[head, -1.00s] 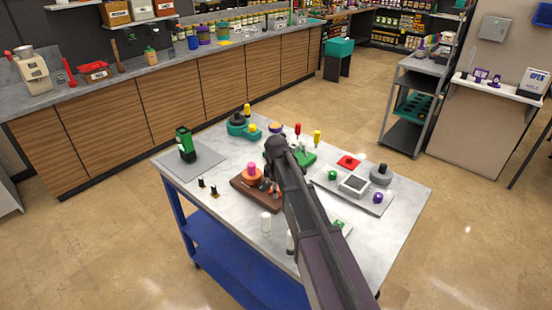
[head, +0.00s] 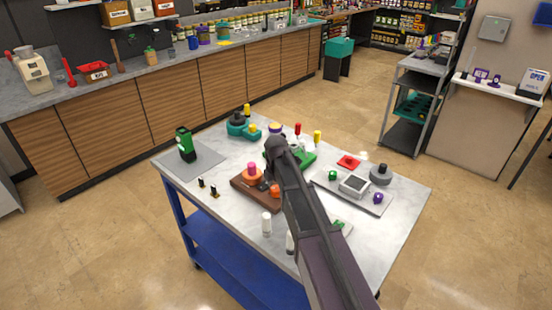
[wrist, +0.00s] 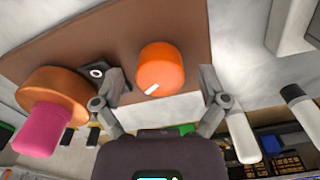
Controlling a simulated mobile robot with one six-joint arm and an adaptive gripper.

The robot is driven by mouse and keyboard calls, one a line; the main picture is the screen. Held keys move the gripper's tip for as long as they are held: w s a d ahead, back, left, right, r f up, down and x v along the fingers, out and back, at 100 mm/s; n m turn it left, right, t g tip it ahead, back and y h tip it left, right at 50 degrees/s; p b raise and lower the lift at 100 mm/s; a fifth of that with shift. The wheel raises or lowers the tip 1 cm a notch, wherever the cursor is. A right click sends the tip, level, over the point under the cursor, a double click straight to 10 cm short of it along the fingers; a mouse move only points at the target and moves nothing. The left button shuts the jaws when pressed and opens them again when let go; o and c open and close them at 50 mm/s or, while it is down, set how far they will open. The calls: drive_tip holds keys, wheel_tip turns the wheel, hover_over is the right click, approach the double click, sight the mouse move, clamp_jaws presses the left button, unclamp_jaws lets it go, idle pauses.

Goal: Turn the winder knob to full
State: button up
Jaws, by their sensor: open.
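The winder knob is a short orange cylinder with a white pointer line (wrist: 160,67) on a brown board (wrist: 195,35). In the wrist view the line points down and slightly left. The knob also shows in the head view (head: 275,190), partly covered by my arm. My gripper (wrist: 164,82) is open, with one finger on each side of the knob and a visible gap on both sides. A larger orange disc with a pink knob (wrist: 45,120) sits left of it on the board, close to the left finger, and shows in the head view (head: 251,173).
The board lies on a grey worktable (head: 225,215). White bottles (head: 266,224) stand near its front edge. A grey tray with a scale (head: 354,185) lies to the right, and a green device on a grey mat (head: 185,145) to the left.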

sight(276, 189)
drive_tip(key=n, duration=0.5)
drive_tip(key=shift+r+n, duration=0.25)
drive_tip(key=shift+n, duration=0.15)
wheel_tip(276, 189, up, 13)
drive_tip(key=p, duration=1.3)
drive_tip(key=shift+r+p, duration=0.15)
drive_tip(key=shift+p, duration=0.25)
drive_tip(key=s+d+f+m+b, duration=0.3)
drive_tip(key=s+d+m, duration=0.2)
drive_tip(key=s+m, duration=0.6)
drive_tip(key=s+d+f+m+b, duration=0.3)
drive_tip(key=s+d+m, duration=0.3)
drive_tip(key=m, duration=1.2)
drive_tip(key=s, duration=0.4)
drive_tip(key=shift+s+f+m, duration=0.15)
drive_tip(key=shift+s+m, duration=0.2)
drive_tip(key=shift+m, duration=0.05)
